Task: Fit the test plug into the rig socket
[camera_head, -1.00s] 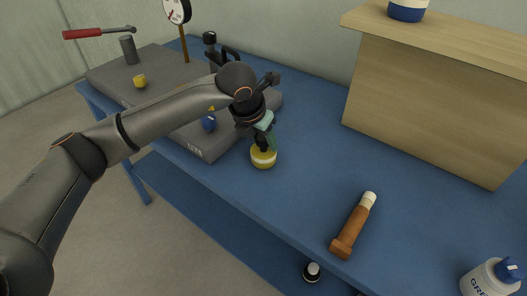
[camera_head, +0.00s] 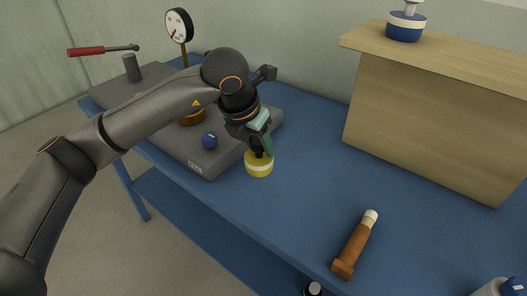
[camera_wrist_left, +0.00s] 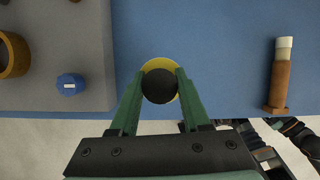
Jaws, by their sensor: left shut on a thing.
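The test plug (camera_head: 259,165) is a short yellow cylinder with a white band and a dark top. My left gripper (camera_head: 262,146) is shut on its dark top, just right of the grey rig plate's front corner. In the left wrist view the plug's round black top (camera_wrist_left: 159,86) sits between the green fingertips, with a yellow rim around it. I cannot tell its height over the blue table. A brass ring, seemingly the rig socket (camera_head: 192,119), stands on the plate, partly behind my arm. It also shows at the left wrist view's left edge (camera_wrist_left: 15,56). My right gripper is not seen.
The grey plate (camera_head: 190,153) carries a blue knob (camera_head: 209,140), a dial gauge (camera_head: 179,26) and a grey post with a red-handled lever (camera_head: 100,49). A wooden-handled tool (camera_head: 354,245) lies front right. A wooden box (camera_head: 430,112) stands behind. The table between is clear.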

